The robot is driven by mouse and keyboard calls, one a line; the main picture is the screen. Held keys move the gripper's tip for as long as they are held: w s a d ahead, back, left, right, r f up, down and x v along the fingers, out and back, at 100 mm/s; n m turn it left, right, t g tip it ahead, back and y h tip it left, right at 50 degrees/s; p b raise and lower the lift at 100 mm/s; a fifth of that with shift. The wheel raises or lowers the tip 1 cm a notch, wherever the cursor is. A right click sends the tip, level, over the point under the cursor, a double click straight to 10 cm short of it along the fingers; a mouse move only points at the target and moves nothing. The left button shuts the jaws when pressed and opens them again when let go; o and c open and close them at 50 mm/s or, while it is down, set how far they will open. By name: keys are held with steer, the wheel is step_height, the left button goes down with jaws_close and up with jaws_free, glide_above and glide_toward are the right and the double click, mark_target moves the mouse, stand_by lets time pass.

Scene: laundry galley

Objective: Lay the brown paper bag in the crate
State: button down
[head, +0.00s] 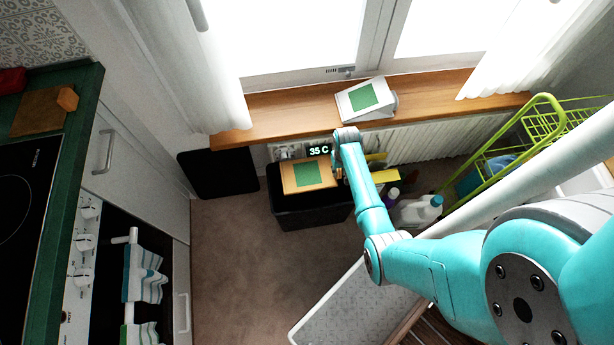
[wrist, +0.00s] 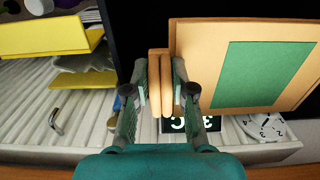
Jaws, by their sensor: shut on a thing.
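The brown paper bag (head: 292,177), tan with a green panel, is over the black crate (head: 313,218) below the windowsill in the head view. In the wrist view the bag (wrist: 213,62) fills the upper right. My gripper (wrist: 163,88) is shut on a folded tan part of the bag at its edge. In the head view my gripper (head: 341,173) is at the bag's right side, mostly hidden by my arm. The bag covers much of the crate's opening. Whether it touches the crate's inside is hard to tell.
A white bag (head: 387,108) with a green panel stands on the wooden windowsill (head: 290,108). A radiator (head: 440,138) and a lit "35 C" display (head: 319,151) are behind the crate. Bottles (head: 418,211) and a green wire trolley (head: 545,112) are to the right. Floor (head: 225,245) is clear at the left.

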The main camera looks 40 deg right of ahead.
steer(key=shift+f, duration=1.55)
steer(key=c, duration=0.9)
jaws_free()
steer(key=shift+r, duration=0.1)
step_height(320, 180, up, 12)
steer(key=shift+f, duration=0.1)
